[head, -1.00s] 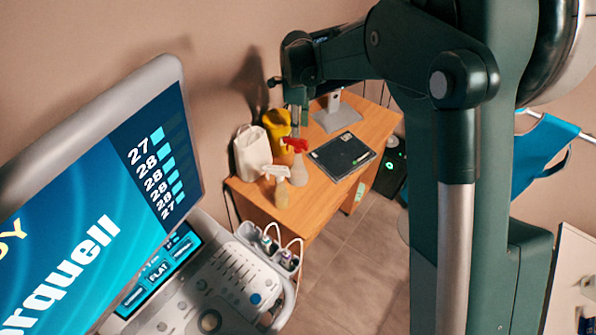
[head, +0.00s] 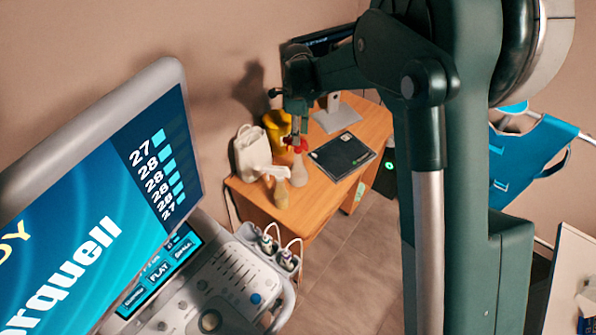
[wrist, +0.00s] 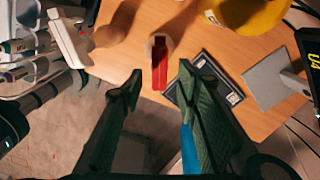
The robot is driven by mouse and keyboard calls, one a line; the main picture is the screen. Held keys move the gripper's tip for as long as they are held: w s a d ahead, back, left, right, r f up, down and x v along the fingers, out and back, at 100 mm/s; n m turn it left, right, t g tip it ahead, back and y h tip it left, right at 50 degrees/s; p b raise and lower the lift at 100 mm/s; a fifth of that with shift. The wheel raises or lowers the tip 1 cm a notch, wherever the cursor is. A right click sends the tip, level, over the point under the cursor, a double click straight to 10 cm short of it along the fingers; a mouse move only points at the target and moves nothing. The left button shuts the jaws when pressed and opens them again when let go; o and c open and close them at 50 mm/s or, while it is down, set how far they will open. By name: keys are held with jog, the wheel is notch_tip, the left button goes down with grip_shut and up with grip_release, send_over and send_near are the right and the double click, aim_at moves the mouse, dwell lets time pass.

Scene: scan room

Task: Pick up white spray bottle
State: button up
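A spray bottle with a red trigger head and a whitish body (head: 299,174) stands upright on the wooden desk. A second spray bottle with a white head and a tan body (head: 282,193) stands in front and to its left. My gripper (head: 296,132) is above the red-headed bottle. In the wrist view, my gripper (wrist: 160,74) is open, with a finger on each side of the red head (wrist: 159,66). The fingers appear apart from it, though the depth is unclear. The white head (wrist: 68,38) lies left of the fingers. The bottle bodies are mostly hidden from above.
An ultrasound machine with a large screen (head: 110,205) stands in front at left.

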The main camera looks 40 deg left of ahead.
jog(key=shift+f, duration=2.1)
jog(key=shift+c, duration=0.3)
grip_shut()
